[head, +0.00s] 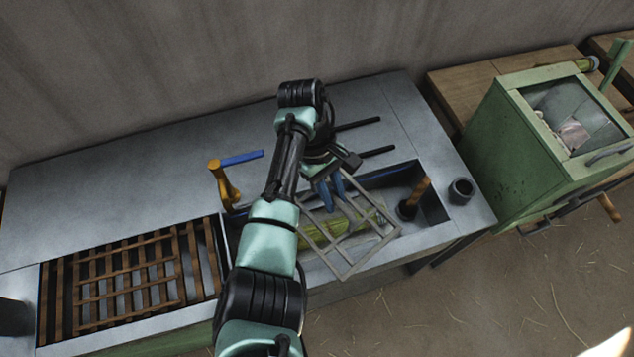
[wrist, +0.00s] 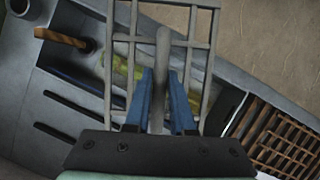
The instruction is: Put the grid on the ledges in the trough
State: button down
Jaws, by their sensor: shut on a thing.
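The grid (head: 384,213) is a grey open frame with crossing bars. My gripper (head: 330,192) has blue fingers shut on a bar of the grid, and the grid hangs tilted over the trough (head: 432,204). In the wrist view the bar runs between the fingers of my gripper (wrist: 162,100), and the grid (wrist: 207,30) spreads out beyond them. The trough is a recess in the grey bench, with a yellow-green bundle (head: 322,232) lying in it under the grid. The arm and grid hide part of the trough, and I cannot make out the ledges clearly.
A wooden-handled tool (head: 415,196) stands at the trough's right end, beside a dark cup (head: 461,190). A yellow clamp with a blue handle (head: 224,183) is left of my arm. Brown slats (head: 150,270) cover the left recess. A green box (head: 540,140) stands right.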

aim_at(328, 182)
jog(key=n, duration=0.1)
jog(key=w+r+n+t+p, duration=0.1)
jog(key=n, duration=0.1)
jog(key=w+n+h+p, duration=0.1)
jog(key=shift+w+d+r, duration=0.15)
jog(key=shift+r, duration=0.2)
jog(key=n, duration=0.1)
jog(key=n+t+p, duration=0.1)
jog(key=shift+w+n, duration=0.3)
jog(key=n+p, duration=0.1)
jog(key=a+n+t+p, duration=0.1)
jog(key=n, duration=0.1)
jog(key=shift+a+f+t+h, duration=0.2)
jog(key=shift+f+t+h, duration=0.1)
jog(key=shift+f, duration=0.05)
jog(key=n, duration=0.1)
jog(key=a+f+n+t+p, duration=0.1)
jog(key=n, duration=0.1)
jog(key=shift+s+a+f+n, duration=0.3)
jog(key=shift+a+n, duration=0.05)
jog(key=shift+n, duration=0.05)
jog(key=shift+a+f, duration=0.1)
jog(key=shift+f, duration=0.15)
jog(key=shift+f+b, duration=8.8)
jog(key=shift+f, duration=0.35)
